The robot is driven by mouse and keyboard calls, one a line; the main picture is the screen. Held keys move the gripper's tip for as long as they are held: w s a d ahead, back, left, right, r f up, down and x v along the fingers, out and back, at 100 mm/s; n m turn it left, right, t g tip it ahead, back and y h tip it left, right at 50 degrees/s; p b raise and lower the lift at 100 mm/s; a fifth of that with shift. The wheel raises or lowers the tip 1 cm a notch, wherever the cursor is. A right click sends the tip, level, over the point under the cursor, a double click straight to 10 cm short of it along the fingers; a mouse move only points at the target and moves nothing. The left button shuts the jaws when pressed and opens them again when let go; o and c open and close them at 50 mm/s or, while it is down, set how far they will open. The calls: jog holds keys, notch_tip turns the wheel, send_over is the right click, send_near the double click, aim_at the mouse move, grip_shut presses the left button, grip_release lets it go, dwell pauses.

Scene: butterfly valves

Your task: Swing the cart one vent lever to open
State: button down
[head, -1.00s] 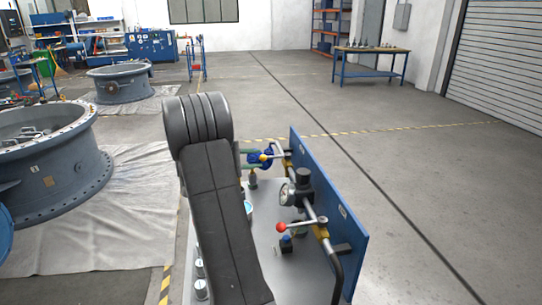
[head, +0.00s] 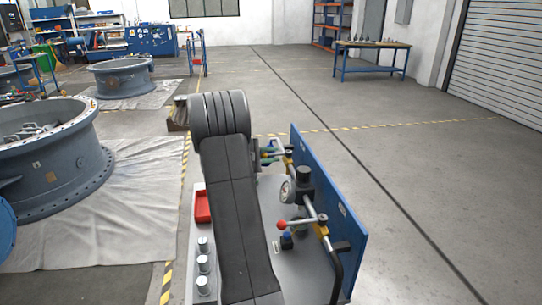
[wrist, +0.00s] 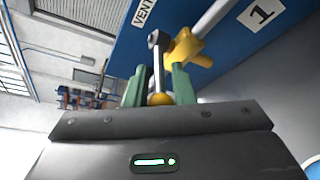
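The vent lever (wrist: 157,65) is a grey rod with a yellow ball knob (wrist: 160,98), at the middle of the wrist view. It joins a yellow valve body (wrist: 184,50) on a pipe in front of the blue panel (wrist: 135,60), which bears a VENT label and a "1" plate. My gripper (wrist: 159,88) has green fingers either side of the lever and knob. The knob nearly fills the gap; whether the fingers touch it is unclear. In the head view my gripper (head: 268,155) is partly hidden behind my arm, beside the far valve (head: 288,158) on the cart.
A large flanged valve (head: 50,155) stands left on a sheet. Floor right of the panel is clear.

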jog(key=shift+w+m, duration=0.15)
jog(key=shift+m, duration=0.15)
jog(key=w+m+g+p, duration=0.1)
jog(key=m+g, duration=0.1)
jog(key=g, duration=0.1)
jog(key=w+m+g+h+p, duration=0.1)
jog(key=m+g+p, duration=0.1)
jog(key=m+g, duration=0.1)
jog(key=w+m+g+p, duration=0.2)
jog(key=m+g, duration=0.1)
jog(key=g, duration=0.2)
jog(key=shift+d+h, duration=0.3)
jog(key=shift+d, duration=0.1)
jog(key=shift+w+m+g+p, duration=0.1)
jog(key=shift+m+g+p, duration=0.2)
jog(key=shift+g+p, duration=0.1)
jog(key=c, duration=1.5)
grip_release()
jog(key=shift+f+b, duration=0.1)
jog(key=shift+b, duration=0.35)
